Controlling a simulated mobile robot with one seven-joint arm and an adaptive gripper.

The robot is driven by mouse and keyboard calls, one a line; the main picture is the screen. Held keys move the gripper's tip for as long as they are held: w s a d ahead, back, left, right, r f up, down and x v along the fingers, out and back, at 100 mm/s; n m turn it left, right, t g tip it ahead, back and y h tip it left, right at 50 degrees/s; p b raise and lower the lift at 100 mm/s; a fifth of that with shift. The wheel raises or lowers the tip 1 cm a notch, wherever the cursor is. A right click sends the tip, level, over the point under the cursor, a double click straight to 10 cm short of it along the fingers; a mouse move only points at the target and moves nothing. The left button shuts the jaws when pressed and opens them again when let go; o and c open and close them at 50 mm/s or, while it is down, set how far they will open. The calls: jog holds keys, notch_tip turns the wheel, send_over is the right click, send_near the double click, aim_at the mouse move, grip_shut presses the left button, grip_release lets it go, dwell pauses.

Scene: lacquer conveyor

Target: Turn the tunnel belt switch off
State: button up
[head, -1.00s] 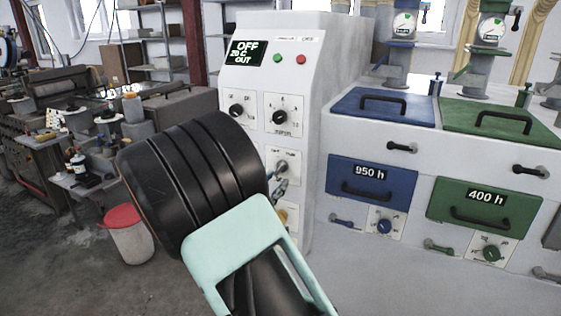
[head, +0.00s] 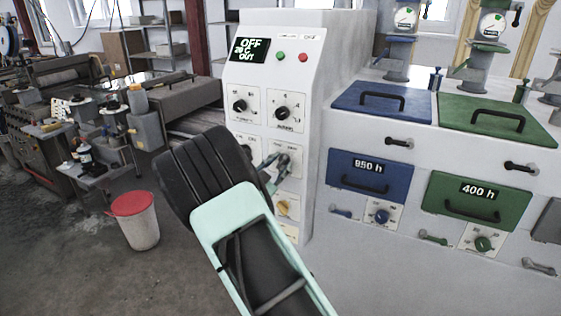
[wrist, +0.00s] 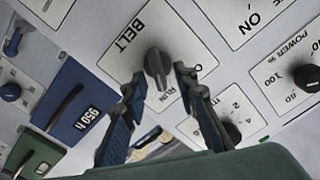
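The belt switch (wrist: 157,65) is a dark grey knob on a white plate marked BELT, with RUN lettered near its lower end in the wrist view. My gripper (wrist: 160,75) is open, with one fingertip on each side of the knob. I cannot tell whether the fingers touch it. In the head view my gripper (head: 271,168) is at the front of the white control cabinet (head: 345,60), and the knob is largely hidden behind the fingers. The cabinet's display (head: 250,49) reads OFF, 20 C, OUT.
Other knobs surround it, including a power knob (wrist: 306,78) and a lower one (wrist: 231,132). A blue drawer front (head: 369,177) marked 950 h and a green one (head: 473,196) marked 400 h lie to the right. A red-lidded bin (head: 137,222) stands on the floor at left.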

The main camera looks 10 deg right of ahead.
jog(key=shift+w+d, duration=0.2)
jog(key=shift+w, duration=0.05)
grip_shut()
